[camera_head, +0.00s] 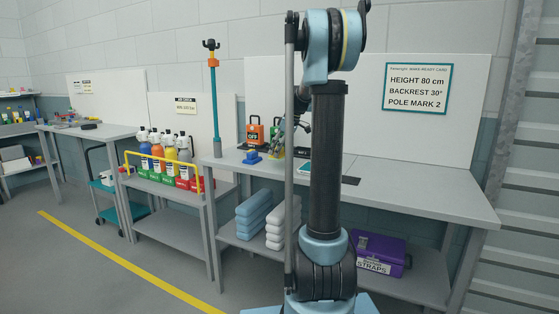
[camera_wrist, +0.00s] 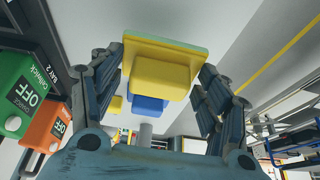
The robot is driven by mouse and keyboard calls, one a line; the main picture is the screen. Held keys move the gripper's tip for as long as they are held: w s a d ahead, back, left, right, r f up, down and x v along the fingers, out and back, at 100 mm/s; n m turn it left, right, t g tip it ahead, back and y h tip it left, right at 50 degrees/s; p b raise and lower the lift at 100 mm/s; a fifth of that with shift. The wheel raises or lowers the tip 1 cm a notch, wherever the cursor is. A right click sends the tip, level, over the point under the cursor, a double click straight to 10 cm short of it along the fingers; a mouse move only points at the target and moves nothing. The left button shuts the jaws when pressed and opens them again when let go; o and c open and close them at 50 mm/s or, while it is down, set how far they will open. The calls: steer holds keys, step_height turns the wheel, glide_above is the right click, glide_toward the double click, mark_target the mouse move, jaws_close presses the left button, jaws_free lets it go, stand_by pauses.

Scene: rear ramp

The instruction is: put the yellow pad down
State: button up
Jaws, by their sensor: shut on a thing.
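The yellow pad (camera_wrist: 160,75) is a block on a wider plate with a thin greenish edge. It sits between the two fingers of my gripper (camera_wrist: 163,72) in the wrist view, and the gripper is shut on it. In the head view my gripper (camera_head: 283,146) is small, low over the grey workbench (camera_head: 425,194) and partly behind my arm. The pad shows there only as a little yellow patch (camera_head: 276,151). Whether it touches the bench top I cannot tell. A blue block (camera_head: 252,157) stands on the bench just left of the gripper.
A rack of bottles (camera_head: 165,155) stands left. The bench's right part is clear. A teal pole (camera_head: 215,105) rises at its left end.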

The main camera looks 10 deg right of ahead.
mark_target(282, 152)
steer(key=shift+f, duration=1.9)
steer(key=o, duration=1.2)
steer(key=v, duration=1.2)
steer(key=shift+s, duration=0.15)
